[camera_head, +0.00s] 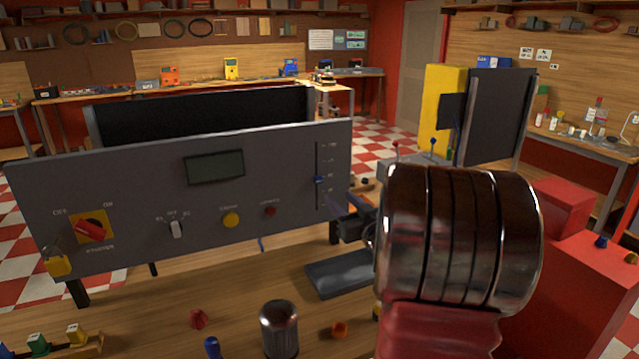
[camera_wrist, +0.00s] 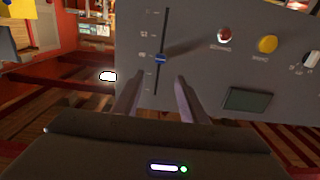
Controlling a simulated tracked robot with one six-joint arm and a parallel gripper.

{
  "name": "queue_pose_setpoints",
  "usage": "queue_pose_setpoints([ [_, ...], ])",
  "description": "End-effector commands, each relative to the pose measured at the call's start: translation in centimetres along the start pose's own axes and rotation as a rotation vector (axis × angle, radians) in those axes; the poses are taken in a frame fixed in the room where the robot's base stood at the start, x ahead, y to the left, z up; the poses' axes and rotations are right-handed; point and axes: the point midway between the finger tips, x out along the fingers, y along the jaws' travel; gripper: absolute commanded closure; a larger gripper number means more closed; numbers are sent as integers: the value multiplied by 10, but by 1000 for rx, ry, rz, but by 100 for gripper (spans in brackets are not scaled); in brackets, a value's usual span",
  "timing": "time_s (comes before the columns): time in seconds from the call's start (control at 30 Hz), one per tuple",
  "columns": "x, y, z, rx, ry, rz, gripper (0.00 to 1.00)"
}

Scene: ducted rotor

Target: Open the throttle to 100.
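The grey control panel (camera_head: 130,190) has a vertical throttle slot at its right end in the head view. The blue throttle slider (camera_head: 319,180) sits near the middle of the slot, beside a scale whose small labels I cannot read clearly. In the wrist view the panel appears turned over, and the blue slider (camera_wrist: 160,58) shows just beyond my fingertips. My gripper (camera_wrist: 158,78) is open, its two fingers apart on either side of the slider's line, with nothing visible between them. In the head view my gripper (camera_head: 331,200) is in front of the panel, just below and right of the slider.
The panel also bears a display (camera_head: 215,167), a red knob on a yellow plate (camera_head: 90,230), a padlock (camera_head: 57,262), a white selector (camera_head: 176,229), a yellow button (camera_head: 231,219) and a red one (camera_head: 270,211). Small items lie on the wooden bench (camera_head: 150,310).

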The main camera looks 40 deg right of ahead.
Motion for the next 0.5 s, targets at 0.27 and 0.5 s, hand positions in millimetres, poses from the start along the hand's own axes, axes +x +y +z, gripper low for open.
queue_pose_setpoints([
  [0.27,35,-1,1,0,-1,-3,61],
  [0.5,73,-2,1,0,-2,-2,61],
])
